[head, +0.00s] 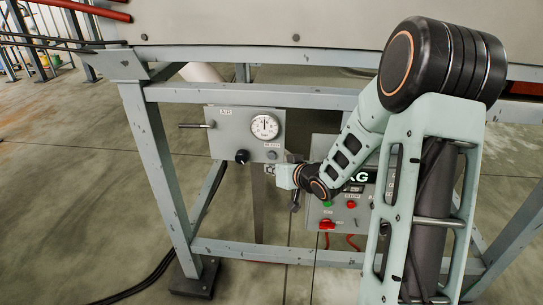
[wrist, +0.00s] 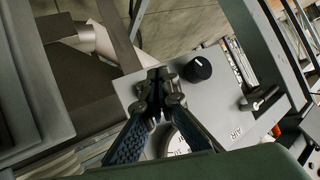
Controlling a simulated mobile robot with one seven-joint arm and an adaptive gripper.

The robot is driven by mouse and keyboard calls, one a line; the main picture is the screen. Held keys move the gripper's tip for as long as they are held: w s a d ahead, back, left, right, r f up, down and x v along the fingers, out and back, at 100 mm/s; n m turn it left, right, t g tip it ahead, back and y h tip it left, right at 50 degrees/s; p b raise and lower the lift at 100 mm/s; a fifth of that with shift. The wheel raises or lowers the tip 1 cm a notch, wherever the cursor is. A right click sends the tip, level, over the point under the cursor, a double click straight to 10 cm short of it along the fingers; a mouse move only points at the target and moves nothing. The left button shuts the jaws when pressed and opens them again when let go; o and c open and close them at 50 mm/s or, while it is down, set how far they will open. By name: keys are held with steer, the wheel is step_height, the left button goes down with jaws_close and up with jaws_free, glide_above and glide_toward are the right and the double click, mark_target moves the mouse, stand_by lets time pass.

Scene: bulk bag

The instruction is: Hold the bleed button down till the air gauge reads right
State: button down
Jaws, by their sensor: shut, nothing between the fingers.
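The grey air panel (head: 229,140) hangs on the frame and carries an AIR label. Its white round gauge (head: 265,126) has a needle too small to read surely; in the wrist view the gauge (wrist: 181,146) is partly hidden by my fingers. The small bleed button (head: 271,155) shows just under its label in the head view. My gripper (head: 270,170) is shut and empty, just below the button at the panel's lower right. In the wrist view, my gripper's fingertips (wrist: 156,74) lie over the panel and hide the button. I cannot tell whether they touch it.
A black knob (head: 242,157) sits at the panel's lower edge, left of my gripper. A lever (head: 195,125) sticks out at the left. A second control box (head: 338,212) with green and red buttons stands below right, partly behind my arm. Steel frame bars (head: 250,96) surround the panels.

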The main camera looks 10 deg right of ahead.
steer(key=shift+w+d, duration=0.2)
steer(key=shift+w, duration=0.35)
steer(key=shift+w+d, duration=0.15)
steer(key=shift+w, duration=0.4)
steer(key=shift+w+p, duration=0.15)
steer(key=shift+p, duration=0.15)
stand_by(0.4)
steer(key=shift+w+d, duration=0.15)
steer(key=shift+w, duration=0.1)
steer(key=shift+w+d+p, duration=0.15)
steer(key=shift+w+p, duration=0.15)
steer(key=shift+w, duration=0.2)
stand_by(0.7)
steer(key=shift+s, duration=0.1)
stand_by(2.8)
steer(key=shift+s+a, duration=0.3)
steer(key=shift+s, duration=0.5)
steer(key=shift+s+a+b, duration=0.25)
steer(key=shift+s, duration=0.55)
steer(key=shift+s+a+b, duration=0.25)
steer(key=shift+s+a, duration=0.05)
steer(key=shift+s, duration=0.5)
steer(key=shift+s+a+b, duration=0.25)
steer(key=shift+s, duration=0.55)
